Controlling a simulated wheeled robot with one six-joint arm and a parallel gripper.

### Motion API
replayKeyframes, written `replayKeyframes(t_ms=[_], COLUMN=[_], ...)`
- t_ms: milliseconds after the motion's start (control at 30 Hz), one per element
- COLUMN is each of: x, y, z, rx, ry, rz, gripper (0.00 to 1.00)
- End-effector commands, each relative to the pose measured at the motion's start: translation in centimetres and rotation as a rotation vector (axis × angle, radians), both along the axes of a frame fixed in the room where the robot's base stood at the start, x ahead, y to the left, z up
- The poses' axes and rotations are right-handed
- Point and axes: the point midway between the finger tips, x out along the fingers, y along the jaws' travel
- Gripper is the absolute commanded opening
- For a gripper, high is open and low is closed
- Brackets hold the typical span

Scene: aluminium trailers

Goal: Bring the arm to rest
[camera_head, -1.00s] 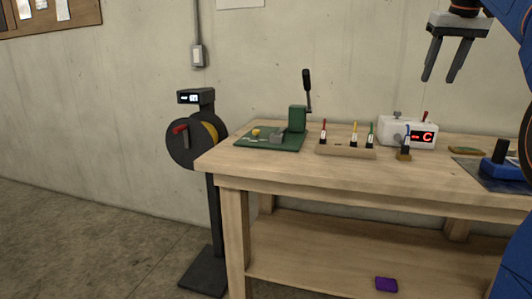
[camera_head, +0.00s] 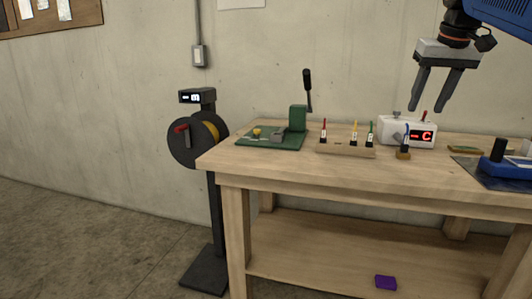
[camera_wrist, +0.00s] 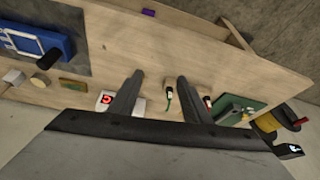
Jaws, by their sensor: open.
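My gripper (camera_head: 433,107) hangs in the air above the right part of the workbench, fingers pointing down. Its two fingers are apart with nothing between them. In the wrist view my gripper (camera_wrist: 160,85) shows its two dark fingers spread over the bench top. The wooden workbench (camera_head: 260,168) stands against the wall. The gripper is clear of the bench and its items.
A green lever press (camera_head: 297,118), a wooden rack (camera_head: 345,149) with coloured pens, a white box with a red display (camera_head: 422,137) and a blue device (camera_head: 508,168) stand on the bench. A reel stand (camera_head: 190,143) is left. A purple block (camera_head: 385,282) lies on the lower shelf.

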Motion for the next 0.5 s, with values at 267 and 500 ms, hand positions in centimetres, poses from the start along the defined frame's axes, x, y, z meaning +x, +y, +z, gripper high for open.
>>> replayKeyframes(t_ms=[267, 500], x=[-6.1, -11.7], y=[4.2, 7.0], z=[-7.6, -15.3], rx=[0.000, -0.003], ry=[-0.004, -0.007], rz=[0.028, 0.053], gripper=[0.44, 0.44])
